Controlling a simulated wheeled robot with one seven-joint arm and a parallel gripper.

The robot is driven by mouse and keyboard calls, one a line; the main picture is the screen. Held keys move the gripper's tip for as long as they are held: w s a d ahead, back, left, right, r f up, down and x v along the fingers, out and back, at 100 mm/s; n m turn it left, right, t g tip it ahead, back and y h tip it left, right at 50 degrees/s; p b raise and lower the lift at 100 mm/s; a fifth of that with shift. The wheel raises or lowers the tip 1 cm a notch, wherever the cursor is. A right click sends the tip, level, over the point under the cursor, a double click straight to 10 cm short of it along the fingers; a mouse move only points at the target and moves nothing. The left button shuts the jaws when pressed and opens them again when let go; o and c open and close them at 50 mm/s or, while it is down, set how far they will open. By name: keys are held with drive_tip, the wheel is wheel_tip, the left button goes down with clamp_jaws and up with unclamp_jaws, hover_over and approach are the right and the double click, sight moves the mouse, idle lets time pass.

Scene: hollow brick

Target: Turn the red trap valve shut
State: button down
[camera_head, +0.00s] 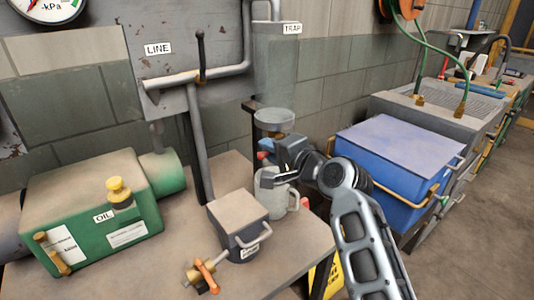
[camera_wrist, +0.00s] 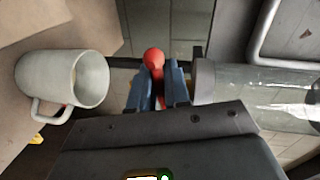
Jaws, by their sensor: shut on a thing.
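The red trap valve handle (camera_wrist: 153,58), with a round knob end, sits between the blue fingers of my gripper (camera_wrist: 158,84) in the wrist view. My gripper is shut on it. A bit of red (camera_head: 262,155) shows at the fingertips; the rest of the valve is hidden by my gripper. The clear trap cylinder (camera_wrist: 245,95) lies right of the fingers in the wrist view.
A grey mug (camera_head: 276,202) stands on the bench below my gripper; it also shows in the wrist view (camera_wrist: 40,78). A lidded pot (camera_head: 238,212), a brass valve with an orange handle (camera_head: 206,277) and a green OIL tank (camera_head: 75,180) are left. A blue box (camera_head: 393,185) is right.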

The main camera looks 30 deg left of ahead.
drive_tip(key=shift+r+m+p, duration=0.3)
drive_tip(key=shift+m+p, duration=0.15)
drive_tip(key=shift+m, duration=0.15)
drive_tip(key=c, duration=1.2)
unclamp_jaws()
drive_tip(key=shift+d, duration=0.1)
drive_tip(key=shift+b+v, duration=0.35)
drive_tip(key=shift+v, duration=3.45)
drive_tip(key=shift+w, duration=0.1)
drive_tip(key=shift+d, duration=0.1)
